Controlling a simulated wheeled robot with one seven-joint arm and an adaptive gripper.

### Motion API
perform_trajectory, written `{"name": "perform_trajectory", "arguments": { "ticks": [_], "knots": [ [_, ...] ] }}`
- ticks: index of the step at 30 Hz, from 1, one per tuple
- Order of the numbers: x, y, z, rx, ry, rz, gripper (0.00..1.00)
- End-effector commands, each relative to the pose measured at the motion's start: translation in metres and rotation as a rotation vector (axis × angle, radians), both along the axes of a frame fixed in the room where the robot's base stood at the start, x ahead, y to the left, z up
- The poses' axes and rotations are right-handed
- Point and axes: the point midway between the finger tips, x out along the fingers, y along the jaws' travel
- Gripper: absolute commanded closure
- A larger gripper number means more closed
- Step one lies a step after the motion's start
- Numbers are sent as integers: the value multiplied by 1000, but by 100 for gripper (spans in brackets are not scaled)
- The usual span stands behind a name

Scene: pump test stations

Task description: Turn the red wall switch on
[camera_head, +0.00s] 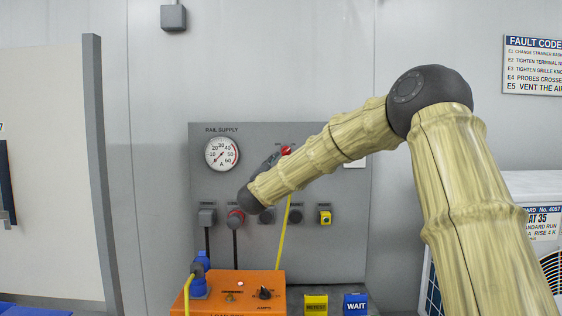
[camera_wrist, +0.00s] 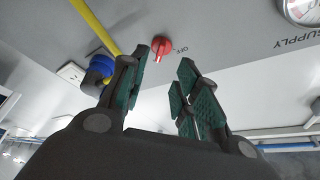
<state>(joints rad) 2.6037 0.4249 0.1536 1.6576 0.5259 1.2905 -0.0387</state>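The red wall switch (camera_head: 286,150) is on the upper middle of the grey rail supply panel (camera_head: 210,250), partly hidden by my gripper. In the wrist view it is a round red knob (camera_wrist: 160,47) with a pale pointer mark and the word OFF beside it. My gripper (camera_head: 273,161) is just left of and below the switch in the head view. In the wrist view my gripper (camera_wrist: 165,78) is open and empty, its green-padded fingers apart. The knob shows beyond the gap, near the left fingertip; I cannot tell whether they touch.
A round gauge (camera_head: 222,154) is at the panel's upper left. Several sockets run below, one with a yellow plug (camera_head: 325,216). A yellow cable (camera_head: 282,240) hangs down to an orange box (camera_head: 240,290). A blue connector (camera_wrist: 101,67) sits near the left finger.

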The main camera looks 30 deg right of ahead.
Motion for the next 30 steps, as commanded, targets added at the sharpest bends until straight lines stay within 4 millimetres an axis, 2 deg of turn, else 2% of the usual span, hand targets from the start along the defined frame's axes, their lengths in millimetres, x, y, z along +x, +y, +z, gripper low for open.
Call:
{"name": "perform_trajectory", "arguments": {
  "ticks": [3,8,25,30],
  "knots": [
    [-9,11,-3,0,0,2,69],
    [-16,18,-7,0,-1,0,69],
    [-17,19,-7,0,-1,0,69],
    [-17,19,8,0,-1,0,69]
  ]
}}
